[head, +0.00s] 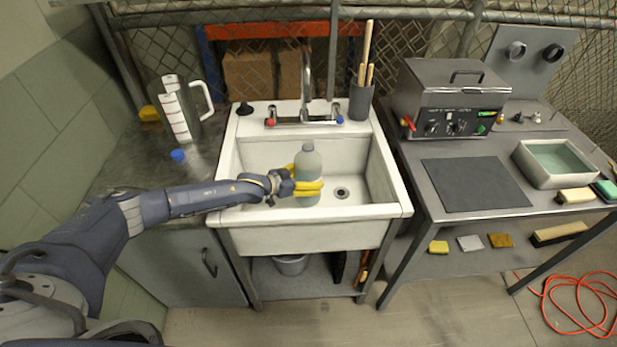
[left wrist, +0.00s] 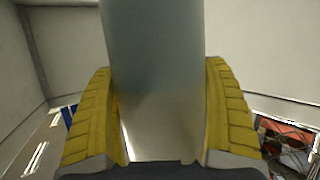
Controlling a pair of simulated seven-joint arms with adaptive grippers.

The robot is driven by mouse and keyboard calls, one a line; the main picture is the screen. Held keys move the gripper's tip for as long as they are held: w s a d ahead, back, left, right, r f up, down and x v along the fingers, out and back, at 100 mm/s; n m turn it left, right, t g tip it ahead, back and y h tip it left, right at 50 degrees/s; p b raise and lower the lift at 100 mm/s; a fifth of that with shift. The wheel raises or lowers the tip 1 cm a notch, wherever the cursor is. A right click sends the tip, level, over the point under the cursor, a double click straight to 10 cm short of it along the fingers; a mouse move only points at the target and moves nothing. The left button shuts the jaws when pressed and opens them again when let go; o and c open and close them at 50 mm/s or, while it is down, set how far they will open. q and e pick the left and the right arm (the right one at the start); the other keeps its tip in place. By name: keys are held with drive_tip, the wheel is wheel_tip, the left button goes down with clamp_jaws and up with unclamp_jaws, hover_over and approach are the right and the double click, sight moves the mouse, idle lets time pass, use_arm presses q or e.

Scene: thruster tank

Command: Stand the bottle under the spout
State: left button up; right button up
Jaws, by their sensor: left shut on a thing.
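A grey translucent bottle (head: 308,165) is upright in the white sink (head: 230,185), toward its front. My left gripper (head: 308,188), with yellow fingers, is shut around the bottle's lower half. In the left wrist view the bottle (left wrist: 155,80) stands between the two yellow finger pads (left wrist: 160,115). The spout (head: 306,75) rises from the tap at the sink's back edge, behind the bottle. I cannot tell whether the bottle's base touches the sink floor. My right gripper is not in view.
The drain (head: 342,193) is right of the bottle. A measuring jug (head: 180,110) and a blue cap (head: 177,155) are on the left counter. A grey cup of sticks (head: 362,100) stands at the sink's back right corner. A steel bath (head: 450,95) is on the right table.

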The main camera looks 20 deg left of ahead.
use_arm(q)
drive_tip(key=shift+w+f, duration=0.1)
drive_tip(key=o, duration=1.5)
drive_tip(key=shift+f, duration=0.1)
drive_tip(key=r+v, duration=0.1)
drive_tip(key=v, duration=1.1)
drive_tip(key=shift+r, duration=0.2)
